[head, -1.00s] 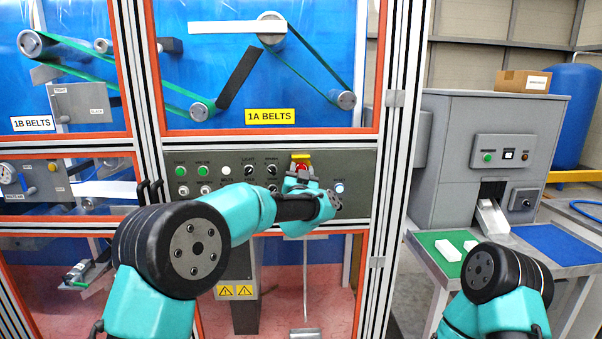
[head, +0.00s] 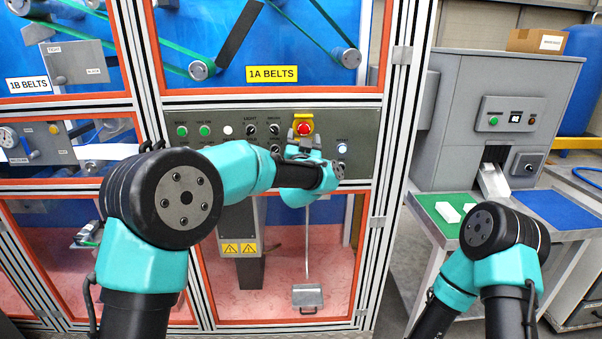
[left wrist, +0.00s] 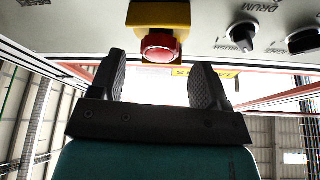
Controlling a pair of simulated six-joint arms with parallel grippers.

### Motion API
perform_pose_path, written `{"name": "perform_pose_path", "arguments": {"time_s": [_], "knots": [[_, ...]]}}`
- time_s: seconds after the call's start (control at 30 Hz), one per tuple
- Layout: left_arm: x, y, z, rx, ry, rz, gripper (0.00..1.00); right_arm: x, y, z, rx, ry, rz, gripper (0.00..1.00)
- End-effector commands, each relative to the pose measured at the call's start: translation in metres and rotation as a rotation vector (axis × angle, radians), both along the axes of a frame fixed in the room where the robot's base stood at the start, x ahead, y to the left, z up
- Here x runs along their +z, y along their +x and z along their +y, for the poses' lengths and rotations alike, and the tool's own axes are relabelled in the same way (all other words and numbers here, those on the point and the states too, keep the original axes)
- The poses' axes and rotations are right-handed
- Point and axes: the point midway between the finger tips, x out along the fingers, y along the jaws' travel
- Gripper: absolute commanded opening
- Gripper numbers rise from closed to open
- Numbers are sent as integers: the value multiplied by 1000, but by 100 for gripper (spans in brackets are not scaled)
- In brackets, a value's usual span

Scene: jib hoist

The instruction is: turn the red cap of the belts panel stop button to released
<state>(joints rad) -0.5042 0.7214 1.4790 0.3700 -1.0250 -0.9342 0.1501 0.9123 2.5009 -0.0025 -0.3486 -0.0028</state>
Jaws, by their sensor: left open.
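The red cap (head: 304,128) of the stop button stands out from its yellow housing (head: 303,117) on the grey belts panel (head: 363,128). My left gripper (head: 303,134) is just below and in front of the cap in the head view. In the left wrist view the red cap (left wrist: 160,47) and yellow housing (left wrist: 158,14) are ahead of the gripper (left wrist: 159,72). Its two dark fingers are apart, one on each side of the cap's line, and nothing is between them. The cap looks beyond the fingertips. My right gripper is out of view; only the right arm shows.
Green buttons (head: 182,131) and black knobs (head: 251,129) sit left of the stop button. A lit white button (head: 342,148) is to its right. A grey machine (head: 495,120) and a table with green and blue mats (head: 562,211) stand at the right.

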Motion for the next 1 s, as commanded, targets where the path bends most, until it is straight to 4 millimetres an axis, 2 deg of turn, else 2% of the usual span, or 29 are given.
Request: {"name": "perform_pose_path", "arguments": {"time_s": [0.7,0.83,1.0], "knots": [[-44,-110,4,-2,1,0,69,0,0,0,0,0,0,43],[-50,-123,4,-1,1,0,69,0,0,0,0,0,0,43],[-51,-129,5,1,1,-1,69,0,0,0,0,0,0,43]]}}
